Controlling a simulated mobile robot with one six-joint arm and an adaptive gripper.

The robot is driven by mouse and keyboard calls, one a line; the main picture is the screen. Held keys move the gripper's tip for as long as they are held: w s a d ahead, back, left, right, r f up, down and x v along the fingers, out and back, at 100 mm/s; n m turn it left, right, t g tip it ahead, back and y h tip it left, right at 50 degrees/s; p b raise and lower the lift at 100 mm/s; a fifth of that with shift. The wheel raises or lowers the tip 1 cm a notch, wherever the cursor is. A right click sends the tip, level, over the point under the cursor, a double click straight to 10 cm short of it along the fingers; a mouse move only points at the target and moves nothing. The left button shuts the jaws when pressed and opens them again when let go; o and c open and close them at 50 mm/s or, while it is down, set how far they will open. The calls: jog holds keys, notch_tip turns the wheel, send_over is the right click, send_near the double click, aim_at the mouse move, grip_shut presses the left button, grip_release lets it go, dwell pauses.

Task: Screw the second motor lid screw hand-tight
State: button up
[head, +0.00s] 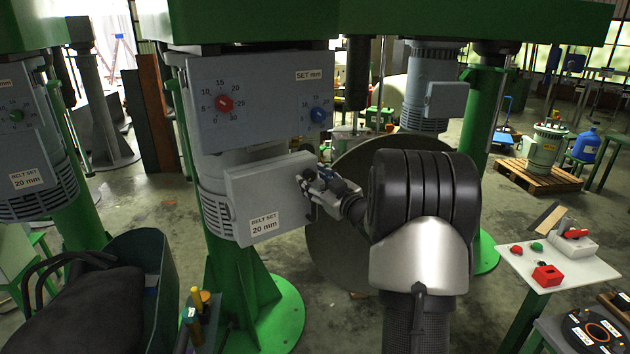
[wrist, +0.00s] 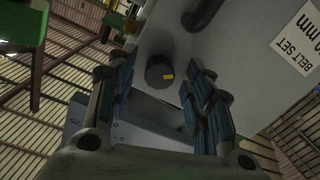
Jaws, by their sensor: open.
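The grey motor lid (head: 262,200) with a "BELT SET 20 mm" label sits closed on the motor housing in the head view. It also fills the upper right of the wrist view (wrist: 235,75). A dark round screw head (wrist: 158,68) with a yellow mark stands on the lid near its edge in the wrist view. My gripper (head: 312,182) is at the lid's upper right corner. Its two blue-padded fingers (wrist: 162,88) are spread, with the screw head between them and gaps visible on both sides. The screw's threads are hidden.
Above the lid is a grey panel (head: 262,100) with red and blue dials. A green column and large disc stand behind my arm. A white side table (head: 560,262) holds small red and green parts.

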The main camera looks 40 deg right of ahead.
jog(key=s+a, duration=0.1)
jog(key=s, duration=1.1)
jog(key=shift+a, duration=0.2)
jog(key=shift+w, duration=0.1)
